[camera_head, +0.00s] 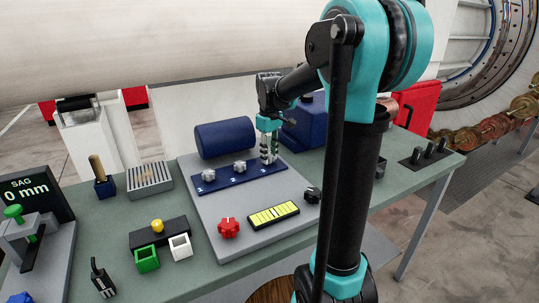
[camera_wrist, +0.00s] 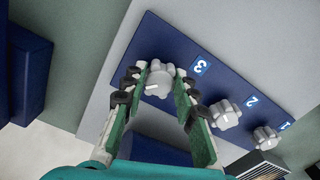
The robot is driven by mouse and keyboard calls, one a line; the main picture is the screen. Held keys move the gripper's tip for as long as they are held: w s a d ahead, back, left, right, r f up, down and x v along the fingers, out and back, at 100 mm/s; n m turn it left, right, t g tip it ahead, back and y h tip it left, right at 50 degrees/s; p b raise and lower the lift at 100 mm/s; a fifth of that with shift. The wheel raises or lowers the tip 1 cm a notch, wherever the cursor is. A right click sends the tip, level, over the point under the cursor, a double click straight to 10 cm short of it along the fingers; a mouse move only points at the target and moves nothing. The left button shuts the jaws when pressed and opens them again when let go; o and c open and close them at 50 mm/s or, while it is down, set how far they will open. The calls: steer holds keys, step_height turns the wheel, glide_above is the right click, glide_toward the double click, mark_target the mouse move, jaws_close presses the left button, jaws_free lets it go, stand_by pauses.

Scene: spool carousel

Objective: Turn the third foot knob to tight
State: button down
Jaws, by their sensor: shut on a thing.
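The third foot knob (camera_wrist: 160,80) is a grey lobed knob with a white mark, beside the label 3 on a blue plate (camera_head: 221,186). My gripper (camera_wrist: 157,84) is shut on this knob, with a green-padded finger on each side of it. In the head view my gripper (camera_head: 269,158) points down at the right end of the plate and hides most of the knob. The second knob (camera_head: 239,167) and the first knob (camera_head: 208,174) stand to its left. They also show in the wrist view as the second knob (camera_wrist: 225,116) and first knob (camera_wrist: 265,137).
A blue cylinder (camera_head: 225,138) lies just behind the plate. A red knob (camera_head: 228,228), a yellow-green level (camera_head: 273,214) and a black knob (camera_head: 312,195) sit in front on the grey base. A display (camera_head: 30,194) reading SAG 0 mm stands at the left.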

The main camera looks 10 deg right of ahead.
steer(key=m, duration=0.7)
steer(key=shift+a, duration=0.1)
steer(key=m, duration=0.4)
steer(key=shift+a+m, duration=0.1)
steer(key=shift+m, duration=1.7)
steer(key=c, duration=1.2)
jaws_free()
step_height(320, 180, up, 12)
